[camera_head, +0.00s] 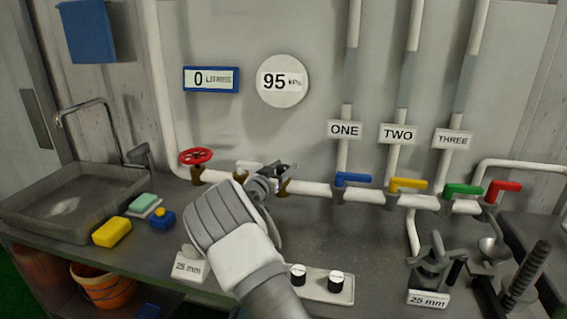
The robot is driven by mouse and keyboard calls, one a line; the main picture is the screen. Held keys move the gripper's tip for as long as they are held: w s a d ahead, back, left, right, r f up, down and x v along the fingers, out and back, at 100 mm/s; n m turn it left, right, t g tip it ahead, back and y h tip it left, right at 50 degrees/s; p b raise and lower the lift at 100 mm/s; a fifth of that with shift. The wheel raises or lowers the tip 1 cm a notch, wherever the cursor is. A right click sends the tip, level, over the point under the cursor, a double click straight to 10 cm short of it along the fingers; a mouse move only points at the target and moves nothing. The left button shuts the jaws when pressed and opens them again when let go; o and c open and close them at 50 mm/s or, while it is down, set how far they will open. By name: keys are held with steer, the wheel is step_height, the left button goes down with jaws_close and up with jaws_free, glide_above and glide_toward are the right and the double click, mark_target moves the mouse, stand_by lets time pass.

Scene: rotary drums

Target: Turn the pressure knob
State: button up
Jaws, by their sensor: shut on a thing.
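My gripper (279,178) reaches in from the bottom middle to the white pipe along the wall. It is shut on a small dark part at a brass fitting (283,189), which I take as the pressure knob; the fingers and wrist hide most of it, so its shape and angle cannot be told. A round white gauge (271,78) above reads 95 kPa.
A red wheel valve (196,156) is to the left. Blue (352,179), yellow (408,185), green (463,190) and red (501,190) levers are to the right. A sink (75,232) is at left.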

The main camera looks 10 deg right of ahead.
steer(key=shift+r, duration=0.1)
stand_by(0.3)
steer(key=o, duration=1.4)
steer(key=shift+c, duration=0.2)
steer(key=v, duration=1.7)
steer(key=shift+a, duration=0.2)
steer(key=shift+s, duration=0.1)
